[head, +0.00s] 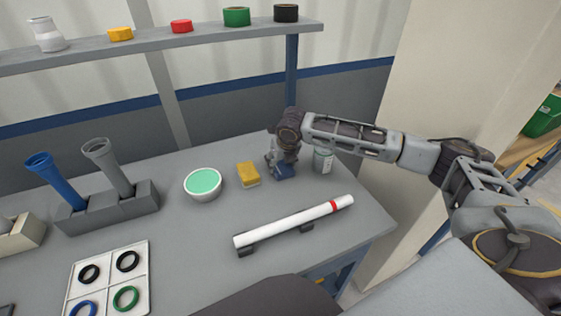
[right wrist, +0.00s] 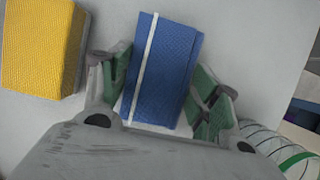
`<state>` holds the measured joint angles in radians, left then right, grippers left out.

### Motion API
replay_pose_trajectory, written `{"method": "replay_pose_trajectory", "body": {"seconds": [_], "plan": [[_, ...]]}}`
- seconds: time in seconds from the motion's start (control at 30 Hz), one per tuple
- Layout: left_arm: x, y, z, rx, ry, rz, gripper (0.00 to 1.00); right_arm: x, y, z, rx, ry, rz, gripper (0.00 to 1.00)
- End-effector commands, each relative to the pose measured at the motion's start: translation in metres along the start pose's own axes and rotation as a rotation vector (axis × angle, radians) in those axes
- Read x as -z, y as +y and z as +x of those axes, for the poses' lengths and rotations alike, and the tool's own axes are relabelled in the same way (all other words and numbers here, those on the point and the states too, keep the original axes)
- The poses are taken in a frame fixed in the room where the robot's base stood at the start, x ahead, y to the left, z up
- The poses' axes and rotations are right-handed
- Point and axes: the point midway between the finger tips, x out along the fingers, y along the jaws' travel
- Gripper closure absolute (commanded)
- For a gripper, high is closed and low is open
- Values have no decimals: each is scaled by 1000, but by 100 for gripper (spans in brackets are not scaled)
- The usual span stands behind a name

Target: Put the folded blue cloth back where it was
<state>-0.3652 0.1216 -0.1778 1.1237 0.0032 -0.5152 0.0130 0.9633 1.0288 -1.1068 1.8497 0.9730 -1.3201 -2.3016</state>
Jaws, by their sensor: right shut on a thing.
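The folded blue cloth (right wrist: 163,70) has a white stripe along one side and lies between the green-padded fingers of my right gripper (right wrist: 160,95) in the right wrist view. My right gripper (head: 279,168) is shut on it. In the head view the cloth (head: 285,172) shows as a small blue patch under the gripper, low at the tabletop; whether it touches the table I cannot tell. My left gripper is not in view.
A yellow sponge (head: 248,174) lies just left of the cloth, and a bowl of green content (head: 203,184) farther left. A white jar (head: 323,160) stands close on the right. A white pipe (head: 293,221) rests on dark supports in front. A shelf (head: 215,36) spans the back.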

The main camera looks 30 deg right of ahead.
Motion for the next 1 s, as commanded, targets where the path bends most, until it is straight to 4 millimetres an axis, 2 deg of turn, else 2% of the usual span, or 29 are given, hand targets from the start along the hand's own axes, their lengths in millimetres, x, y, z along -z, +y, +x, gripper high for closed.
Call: {"method": "replay_pose_trajectory", "body": {"seconds": [0.03, 0.07, 0.2, 0.8, 1.0], "plan": [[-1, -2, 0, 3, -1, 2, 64, 0, 0, 0, 0, 0, 0, 57], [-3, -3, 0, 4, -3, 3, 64, 0, 0, 0, 0, 0, 0, 35], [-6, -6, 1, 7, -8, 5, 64, 0, 0, 0, 0, 0, 0, 17], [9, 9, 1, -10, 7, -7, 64, -1, 0, -2, 0, -1, 0, 16], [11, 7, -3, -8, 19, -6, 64, -2, 0, -26, 0, -1, 0, 16]]}}
